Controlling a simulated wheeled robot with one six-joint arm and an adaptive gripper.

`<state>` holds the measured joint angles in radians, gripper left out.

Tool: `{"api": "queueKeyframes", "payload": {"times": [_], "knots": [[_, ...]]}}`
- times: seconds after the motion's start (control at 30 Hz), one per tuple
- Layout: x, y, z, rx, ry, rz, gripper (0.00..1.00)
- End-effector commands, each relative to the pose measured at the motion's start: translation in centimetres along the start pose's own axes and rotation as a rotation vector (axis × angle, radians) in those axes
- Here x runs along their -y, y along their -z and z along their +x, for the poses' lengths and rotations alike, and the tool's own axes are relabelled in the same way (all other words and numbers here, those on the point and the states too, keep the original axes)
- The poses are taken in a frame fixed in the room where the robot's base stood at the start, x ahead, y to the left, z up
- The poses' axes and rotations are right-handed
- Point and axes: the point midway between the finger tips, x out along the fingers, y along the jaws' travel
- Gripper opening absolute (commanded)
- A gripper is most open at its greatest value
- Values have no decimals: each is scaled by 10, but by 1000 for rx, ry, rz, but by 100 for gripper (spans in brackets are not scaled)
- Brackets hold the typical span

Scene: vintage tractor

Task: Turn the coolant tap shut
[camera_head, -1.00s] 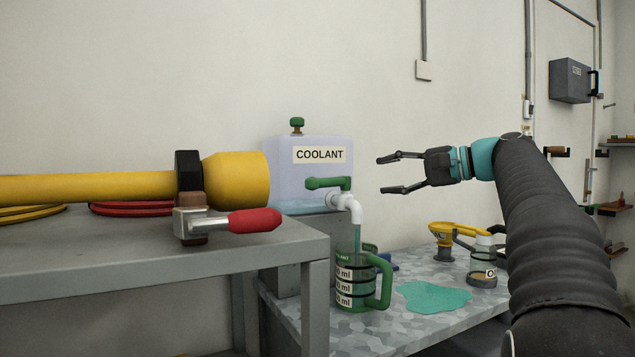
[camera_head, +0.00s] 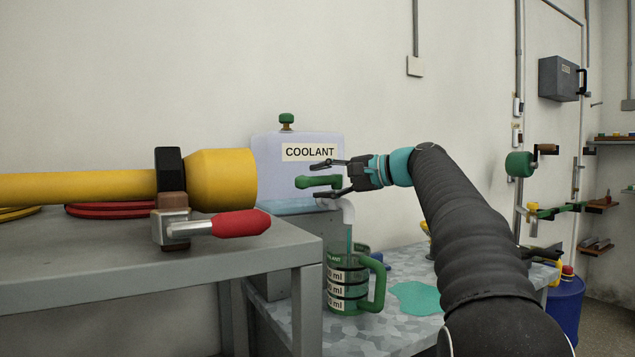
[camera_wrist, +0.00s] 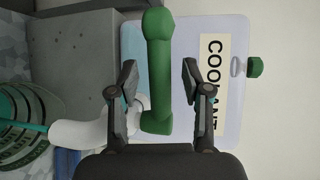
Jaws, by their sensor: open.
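The coolant tank (camera_head: 273,165) is a pale translucent box with a green cap, standing behind the bench end. Its tap has a green lever handle (camera_head: 318,181) and a white spout (camera_head: 347,211). A teal stream runs from the spout into a green-handled measuring jug (camera_head: 347,283) below. My gripper (camera_head: 325,177) is open at the tap, with one finger above the handle and one below. In the wrist view the green handle (camera_wrist: 158,75) lies between my two open fingertips (camera_wrist: 159,78), apart from both. The white spout (camera_wrist: 80,131) is at lower left there.
A grey bench (camera_head: 130,256) at left carries a yellow shaft (camera_head: 215,178) and a red-handled clamp (camera_head: 240,223). A teal puddle (camera_head: 417,297) lies on the patterned lower table right of the jug. Wall shelves and a blue drum (camera_head: 566,302) stand at right.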

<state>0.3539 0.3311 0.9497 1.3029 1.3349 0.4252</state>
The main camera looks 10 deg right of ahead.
Motion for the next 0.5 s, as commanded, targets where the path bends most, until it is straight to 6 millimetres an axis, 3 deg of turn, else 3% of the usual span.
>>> {"api": "queueKeyframes", "payload": {"times": [0.17, 0.47, 0.5], "knots": [[0, 1, 12, -1, -1, 1, 49], [-1, 1, 14, -2, -1, 1, 49], [-1, 1, 14, -2, -1, 1, 44]]}}
